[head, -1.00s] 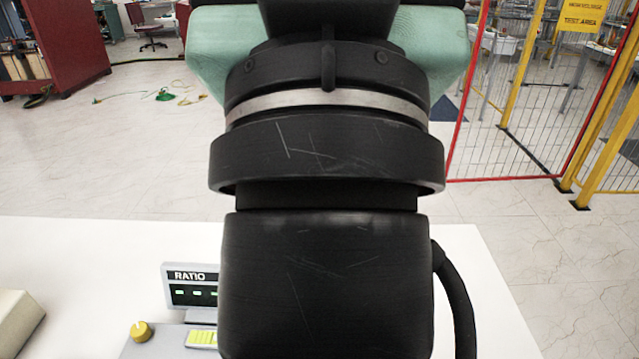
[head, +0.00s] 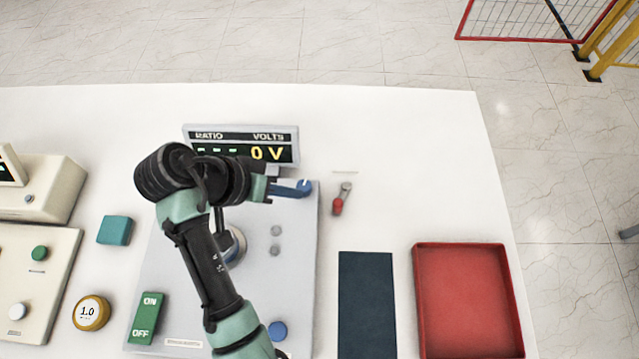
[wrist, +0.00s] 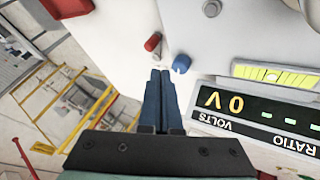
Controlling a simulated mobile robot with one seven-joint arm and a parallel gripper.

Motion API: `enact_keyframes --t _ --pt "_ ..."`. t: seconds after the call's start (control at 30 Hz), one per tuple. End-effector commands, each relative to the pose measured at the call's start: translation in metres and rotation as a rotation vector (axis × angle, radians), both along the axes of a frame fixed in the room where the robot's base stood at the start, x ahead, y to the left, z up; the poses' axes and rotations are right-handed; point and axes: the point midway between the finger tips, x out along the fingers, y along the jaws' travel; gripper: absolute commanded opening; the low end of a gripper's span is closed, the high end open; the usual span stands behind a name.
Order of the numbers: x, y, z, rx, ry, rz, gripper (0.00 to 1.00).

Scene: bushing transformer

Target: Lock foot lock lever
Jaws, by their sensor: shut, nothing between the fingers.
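A small lever with a red grip and a metal end, which I take as the foot lock lever (head: 341,200), is on the white table just right of the grey panel. Its red part (wrist: 153,42) also shows in the wrist view, just beyond my fingertips. My gripper (head: 302,187) is shut and empty, its blue fingers pointing right toward the lever, with a gap between.
The ratio and volts display (head: 240,146) reads 0 V and stands behind my gripper. The grey panel (head: 290,270) carries several knobs and a green switch (head: 145,317). A dark blue mat (head: 367,305) and a red tray (head: 468,300) lie to the front right. The table's back right is clear.

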Motion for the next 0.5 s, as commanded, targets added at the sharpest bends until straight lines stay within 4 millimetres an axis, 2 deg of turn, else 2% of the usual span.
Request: enact_keyframes --t 0.37,0.5 --pt "-0.003 -0.001 -0.003 -0.007 0.012 -0.008 0.00" --pt "0.000 -0.008 -0.012 -0.010 0.014 -0.009 0.00"
